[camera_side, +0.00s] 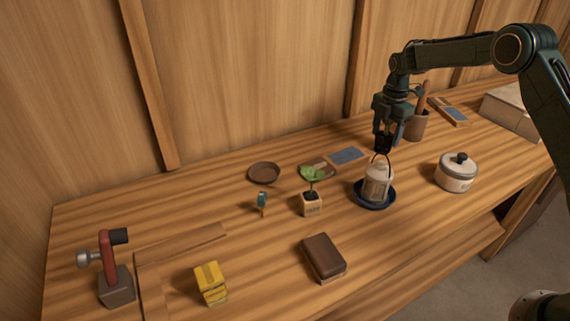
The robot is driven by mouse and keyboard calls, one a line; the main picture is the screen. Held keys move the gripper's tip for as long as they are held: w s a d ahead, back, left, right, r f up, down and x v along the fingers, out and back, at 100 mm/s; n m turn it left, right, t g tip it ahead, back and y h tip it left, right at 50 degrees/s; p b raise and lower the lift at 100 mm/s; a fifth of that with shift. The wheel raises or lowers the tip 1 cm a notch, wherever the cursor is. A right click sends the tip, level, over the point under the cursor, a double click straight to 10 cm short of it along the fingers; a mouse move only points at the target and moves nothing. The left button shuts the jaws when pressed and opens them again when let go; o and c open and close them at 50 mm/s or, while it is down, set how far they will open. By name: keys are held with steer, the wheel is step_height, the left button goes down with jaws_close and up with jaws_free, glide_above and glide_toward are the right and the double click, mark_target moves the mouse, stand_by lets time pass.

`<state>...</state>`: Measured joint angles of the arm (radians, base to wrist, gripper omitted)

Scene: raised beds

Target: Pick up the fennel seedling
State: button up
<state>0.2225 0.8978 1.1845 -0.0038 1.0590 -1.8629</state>
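A brown saucer (264,173) and blue packet (346,155) lie behind the seedling; a small blue-topped marker (262,202) stands left. A brown block (323,257) and yellow block (211,283) lie in front. A lidded pot (456,172) stands right, a red-handled tool (108,262) far left.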

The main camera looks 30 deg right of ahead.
steer(key=c, duration=0.4)
steer(key=shift+r, duration=0.15)
step_height(320, 180, up, 20)
stand_by(0.7)
stand_by(0.5)
